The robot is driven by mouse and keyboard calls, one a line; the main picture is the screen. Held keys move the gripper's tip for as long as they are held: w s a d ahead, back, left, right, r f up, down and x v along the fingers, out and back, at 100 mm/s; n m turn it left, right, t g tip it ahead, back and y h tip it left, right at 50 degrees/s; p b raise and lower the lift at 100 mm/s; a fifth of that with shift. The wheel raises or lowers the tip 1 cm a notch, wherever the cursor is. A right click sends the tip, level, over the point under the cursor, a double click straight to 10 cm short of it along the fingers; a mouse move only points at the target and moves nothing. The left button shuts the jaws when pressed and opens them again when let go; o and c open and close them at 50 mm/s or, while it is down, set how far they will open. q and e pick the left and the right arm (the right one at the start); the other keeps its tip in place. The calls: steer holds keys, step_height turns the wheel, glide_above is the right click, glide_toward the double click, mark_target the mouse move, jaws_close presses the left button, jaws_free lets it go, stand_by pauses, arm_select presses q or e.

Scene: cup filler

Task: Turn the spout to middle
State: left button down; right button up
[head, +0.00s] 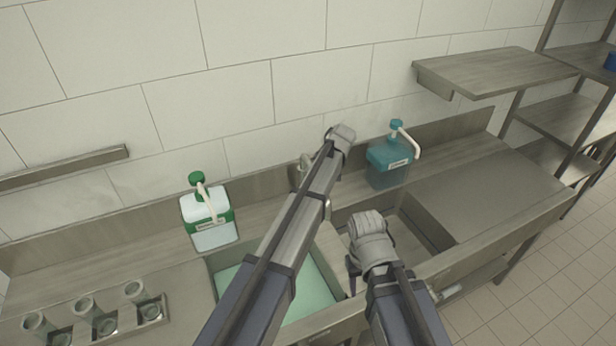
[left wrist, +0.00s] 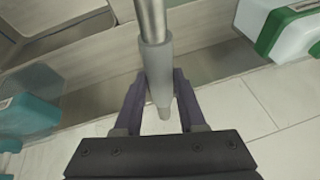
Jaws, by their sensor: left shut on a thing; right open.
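The spout (left wrist: 156,60) is a metal tube with a grey sleeve near its end. In the left wrist view it runs down from the top between the two purple fingers of my left gripper (left wrist: 158,88), which is shut on the sleeve. In the head view, my left arm covers most of the tap (head: 304,166), so which way the spout points cannot be told there. My right gripper (head: 354,274) is open, low over the sink near the divider (head: 331,250), partly hidden by its own wrist. I see nothing in it.
The left basin (head: 314,290) holds pale green liquid; the right basin (head: 408,226) looks empty. A green-topped dispenser (head: 212,235) stands left of the tap, a teal dispenser (head: 384,170) right of it. Several cups (head: 85,306) stand at the left. The right counter (head: 490,185) is clear.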

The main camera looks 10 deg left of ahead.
arm_select(q)
steer(key=shift+w+d+n, duration=0.55)
steer(key=shift+d+n, duration=0.15)
steer(key=shift+d, duration=0.15)
steer(key=c, duration=0.5)
jaws_free()
steer(key=p+v, duration=0.7)
steer(key=v, duration=0.1)
